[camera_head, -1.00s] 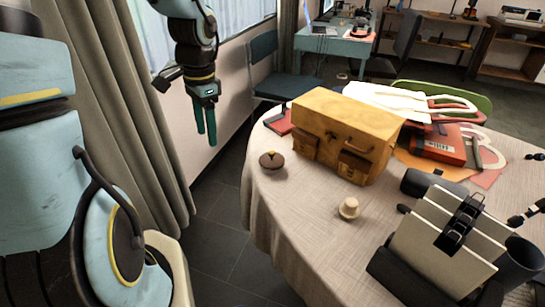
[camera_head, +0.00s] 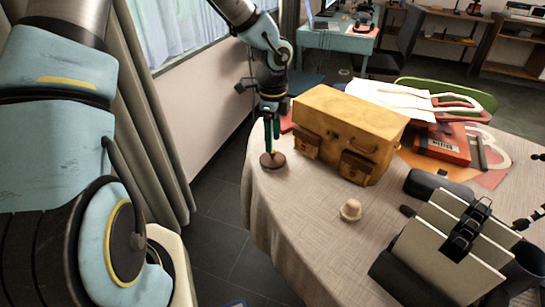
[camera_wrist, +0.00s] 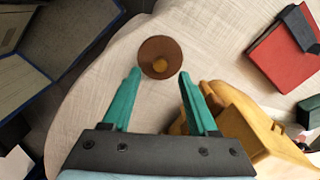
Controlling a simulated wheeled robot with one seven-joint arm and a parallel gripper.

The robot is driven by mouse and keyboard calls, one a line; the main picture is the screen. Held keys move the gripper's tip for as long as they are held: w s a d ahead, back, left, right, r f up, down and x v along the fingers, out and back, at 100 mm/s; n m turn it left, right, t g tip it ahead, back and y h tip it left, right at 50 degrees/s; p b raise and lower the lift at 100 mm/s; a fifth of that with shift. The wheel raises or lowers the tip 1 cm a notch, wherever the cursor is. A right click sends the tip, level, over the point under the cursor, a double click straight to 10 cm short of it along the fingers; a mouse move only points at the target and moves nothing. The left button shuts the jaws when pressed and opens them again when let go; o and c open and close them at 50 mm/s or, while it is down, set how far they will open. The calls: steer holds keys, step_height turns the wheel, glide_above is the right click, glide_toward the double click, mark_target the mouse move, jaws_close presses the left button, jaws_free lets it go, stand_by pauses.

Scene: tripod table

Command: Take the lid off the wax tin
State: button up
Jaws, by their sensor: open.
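The wax tin (camera_head: 272,160) is a small round brown tin with a lid and a yellowish knob on top. It sits on the cloth-covered table (camera_head: 262,205) near the left edge. In the wrist view the wax tin (camera_wrist: 160,58) lies just past the fingertips, roughly centred between them. My gripper (camera_head: 271,150) is above the tin, pointing down, with its green fingers open and empty. In the wrist view my gripper (camera_wrist: 159,74) shows its fingers spread on both sides of the knob. I cannot tell whether the fingers touch the tin.
A yellow chest (camera_head: 350,125) with small drawers stands close to the right of the tin; it also shows near the right finger in the wrist view (camera_wrist: 255,125). A red book (camera_wrist: 283,52) lies beyond. A small cream-coloured object (camera_head: 350,210) stands nearer the front.

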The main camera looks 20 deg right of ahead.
mark_target(272, 155)
steer(key=shift+f, duration=1.9)
jaws_close()
